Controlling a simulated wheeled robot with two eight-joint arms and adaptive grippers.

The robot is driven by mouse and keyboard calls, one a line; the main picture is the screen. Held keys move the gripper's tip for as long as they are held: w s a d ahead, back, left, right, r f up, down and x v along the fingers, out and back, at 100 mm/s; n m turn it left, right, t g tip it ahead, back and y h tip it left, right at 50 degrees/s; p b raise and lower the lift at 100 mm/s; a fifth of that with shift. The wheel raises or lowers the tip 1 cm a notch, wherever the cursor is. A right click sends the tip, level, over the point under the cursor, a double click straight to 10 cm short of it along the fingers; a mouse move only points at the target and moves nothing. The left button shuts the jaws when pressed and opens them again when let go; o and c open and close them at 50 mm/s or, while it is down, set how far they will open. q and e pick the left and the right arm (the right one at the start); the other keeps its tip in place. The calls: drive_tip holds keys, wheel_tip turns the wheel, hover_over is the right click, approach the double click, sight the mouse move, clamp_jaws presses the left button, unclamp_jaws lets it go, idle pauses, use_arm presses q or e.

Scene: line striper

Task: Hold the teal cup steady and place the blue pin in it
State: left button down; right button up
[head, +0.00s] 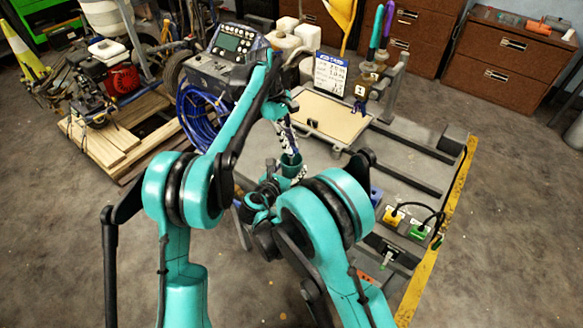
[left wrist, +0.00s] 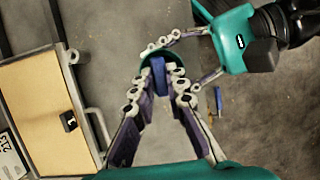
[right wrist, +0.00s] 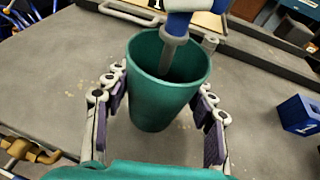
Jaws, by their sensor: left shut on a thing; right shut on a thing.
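The teal cup (right wrist: 160,100) stands upright between the fingers of my right gripper (right wrist: 160,84), which is shut on it. The cup also shows in the head view (head: 293,169). My left gripper (left wrist: 157,90) is shut on the blue pin (left wrist: 158,76) and holds it over the cup. In the right wrist view the blue part of the pin (right wrist: 176,24) is at the top, with its grey shaft pointing down into the cup's mouth. How deep the tip sits, and whether it touches the cup, I cannot tell. In the head view the left fingers (head: 290,142) hide most of the pin.
A blue block (right wrist: 298,116) sits on the grey deck to the right of the cup. A tan board (head: 325,115) lies behind, with a white sign (head: 329,75) beyond it. Yellow and green connectors (head: 394,216) stand at the right. The deck around the cup is mostly clear.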

use_arm(q)
drive_tip(key=c, duration=1.5)
unclamp_jaws()
drive_tip(key=shift+o, duration=0.2)
drive_tip(key=v, duration=1.2)
use_arm(e)
drive_tip(key=o, duration=1.2)
drive_tip(key=shift+o, duration=0.2)
